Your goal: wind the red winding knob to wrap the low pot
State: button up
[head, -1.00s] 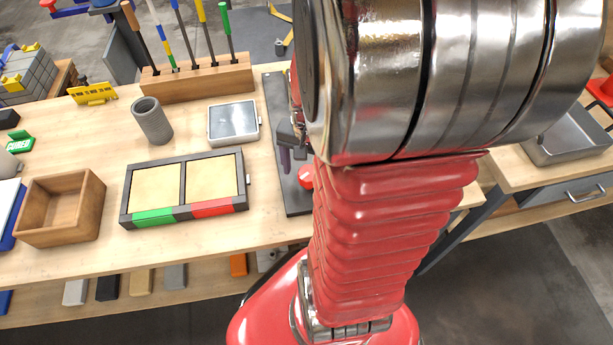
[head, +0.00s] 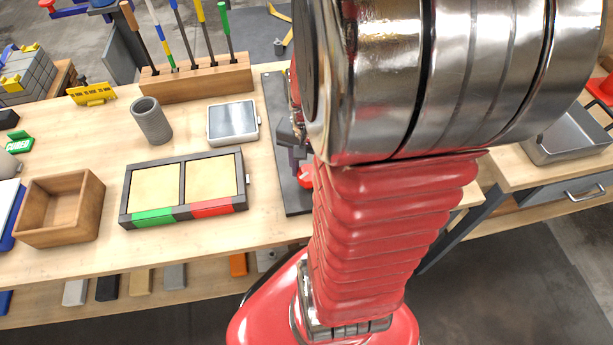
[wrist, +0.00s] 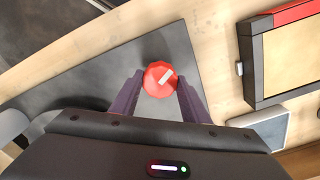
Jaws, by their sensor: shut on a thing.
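In the head view my gripper (head: 295,155) is mostly hidden by my arm. I cannot make out the low pot with certainty. A rounded grey thing (wrist: 10,124) shows at the left edge of the wrist view, and my arm hides much of the base plate's right side.
A two-panel tray (head: 187,212) with green and red front tabs lies left of the plate. A ribbed grey cylinder (head: 152,122), a small framed panel (head: 233,122), a wooden tool rack (head: 200,82) and a wooden box (head: 60,235) stand nearby. Bare tabletop lies between them.

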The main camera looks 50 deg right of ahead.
jog(key=shift+w, duration=0.1)
jog(key=shift+n, duration=2.1)
jog(key=n, duration=0.2)
jog(key=shift+w+n, duration=0.1)
jog(key=shift+n, duration=1)
jog(key=shift+a, duration=0.1)
jog(key=n, duration=0.4)
jog(key=shift+a, duration=0.1)
